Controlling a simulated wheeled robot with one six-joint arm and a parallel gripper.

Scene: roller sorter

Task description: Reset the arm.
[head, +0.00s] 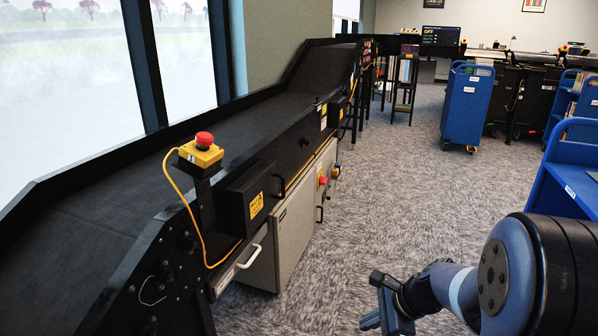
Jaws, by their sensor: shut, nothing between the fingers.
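My arm comes in from the lower right of the head view, with its large joint close to the camera. My gripper (372,321) is at the end of the arm, low in the picture near the bottom edge, over the carpet. Its fingers are small, dark grey and partly cut off by the frame. It looks shut, and I see nothing held in it. It is apart from the conveyor and the blue carts.
A long black conveyor (85,195) runs along the left, with a red emergency stop button (204,140) on a yellow box. A blue cart (467,105) stands at the back; another blue cart (566,170) is at the right, near my arm. The carpet (385,190) between is clear.

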